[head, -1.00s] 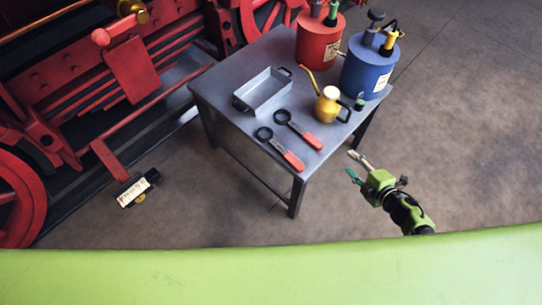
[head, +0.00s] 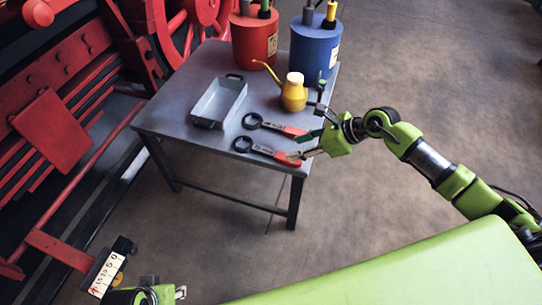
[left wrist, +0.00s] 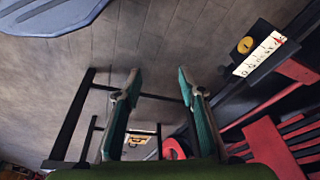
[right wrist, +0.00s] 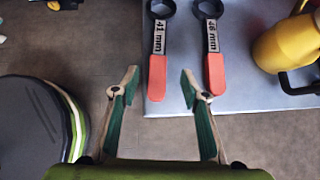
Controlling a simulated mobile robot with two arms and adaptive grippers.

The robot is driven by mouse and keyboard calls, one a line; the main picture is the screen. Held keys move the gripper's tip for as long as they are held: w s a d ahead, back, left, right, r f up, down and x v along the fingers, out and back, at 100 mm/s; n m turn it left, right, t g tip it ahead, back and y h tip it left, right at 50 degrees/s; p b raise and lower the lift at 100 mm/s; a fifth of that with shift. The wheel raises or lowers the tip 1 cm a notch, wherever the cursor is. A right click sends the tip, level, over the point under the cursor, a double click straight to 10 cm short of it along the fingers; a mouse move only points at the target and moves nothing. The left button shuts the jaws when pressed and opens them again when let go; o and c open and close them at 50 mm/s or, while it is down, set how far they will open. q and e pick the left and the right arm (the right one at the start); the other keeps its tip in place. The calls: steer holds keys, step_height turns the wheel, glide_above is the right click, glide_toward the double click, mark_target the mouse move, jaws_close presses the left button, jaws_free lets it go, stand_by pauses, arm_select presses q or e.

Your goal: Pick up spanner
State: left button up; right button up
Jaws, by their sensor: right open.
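Two spanners with dark ring heads and red handles lie side by side on the grey table (head: 185,110). The nearer spanner (head: 262,149) reads 41 mm in the right wrist view (right wrist: 159,40). The farther spanner (head: 275,125) reads 46 mm there (right wrist: 213,38). My right gripper (head: 304,146) is open at the table's right edge, by the handle ends. In the right wrist view, the 41 mm handle shows between its fingertips (right wrist: 159,80); the height gap is unclear. My left gripper (left wrist: 159,78) is open and empty over the floor, partly showing at the bottom of the head view.
A grey tray (head: 205,122), a yellow oil can (head: 293,95), a red canister (head: 256,42) and a blue canister (head: 315,50) stand on the table. A red locomotive frame (head: 50,130) is at left. The floor at right is clear.

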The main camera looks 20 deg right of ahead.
mark_target(271, 152)
steer(key=x, duration=0.3)
steer(key=shift+w+a, duration=0.1)
steer(key=shift+a, duration=0.05)
steer(key=x, duration=0.1)
steer(key=b+x, duration=0.1)
steer(key=x, duration=0.3)
steer(key=shift+w+a+r, duration=0.1)
steer(key=shift+a+r, duration=0.2)
steer(key=shift+r, duration=0.05)
steer(key=shift+w+a+f, duration=0.15)
jaws_close()
arm_select(q)
steer(key=v, duration=0.5)
steer(key=shift+w+a+r, duration=0.1)
steer(key=shift+w+r, duration=0.1)
steer(key=shift+r, duration=0.05)
